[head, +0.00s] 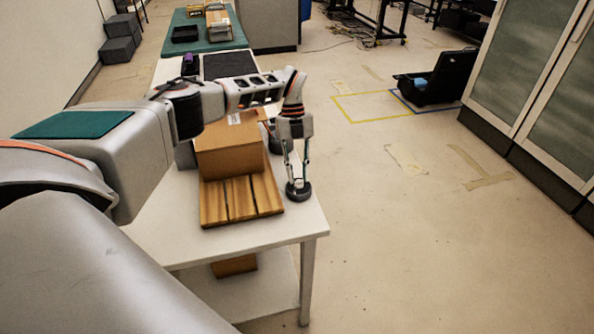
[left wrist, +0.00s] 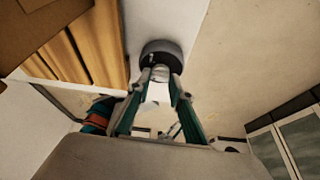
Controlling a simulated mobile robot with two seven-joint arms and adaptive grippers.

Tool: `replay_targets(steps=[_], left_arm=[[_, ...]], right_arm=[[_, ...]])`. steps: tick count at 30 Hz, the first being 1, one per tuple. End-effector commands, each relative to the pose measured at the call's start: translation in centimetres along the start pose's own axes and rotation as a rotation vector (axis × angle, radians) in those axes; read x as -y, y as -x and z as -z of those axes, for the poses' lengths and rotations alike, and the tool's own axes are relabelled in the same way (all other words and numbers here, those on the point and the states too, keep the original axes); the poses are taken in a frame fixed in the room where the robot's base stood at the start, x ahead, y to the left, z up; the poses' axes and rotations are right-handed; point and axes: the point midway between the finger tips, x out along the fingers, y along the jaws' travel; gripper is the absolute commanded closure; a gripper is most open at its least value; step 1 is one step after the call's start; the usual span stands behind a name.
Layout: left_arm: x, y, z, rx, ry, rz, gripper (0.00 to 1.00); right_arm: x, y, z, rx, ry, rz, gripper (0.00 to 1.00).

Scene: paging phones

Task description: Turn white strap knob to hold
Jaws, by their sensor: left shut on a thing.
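The knob is a small round piece on a dark round base (head: 298,191) near the right edge of the white table. In the left wrist view the dark base (left wrist: 160,47) shows at top centre, with the pale knob (left wrist: 160,73) between my fingertips. My left gripper (head: 298,179) points down over it and is shut on the knob; it also shows in the left wrist view (left wrist: 161,82). The fingers hide part of the knob in the head view, and I cannot read any hold mark or pointer. My right gripper is in neither view.
A cardboard box (head: 230,151) stands on a slatted wooden pallet (head: 240,201) just left of the gripper. The white table (head: 285,226) has a free strip at its front. Open floor (head: 420,230) lies to the right, with glass-door cabinets (head: 545,90) beyond.

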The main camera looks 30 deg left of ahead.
Motion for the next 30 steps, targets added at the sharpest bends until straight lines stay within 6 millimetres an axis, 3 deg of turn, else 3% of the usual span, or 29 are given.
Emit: replay_targets(steps=[18,30], left_arm=[[0.58,-0.14,0.16,0.000,-0.503,-0.209,1.00],[0.65,-0.23,0.26,-0.001,-0.660,-0.274,1.00]], right_arm=[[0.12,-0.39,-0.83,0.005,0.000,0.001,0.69],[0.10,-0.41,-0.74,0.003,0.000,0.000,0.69]])
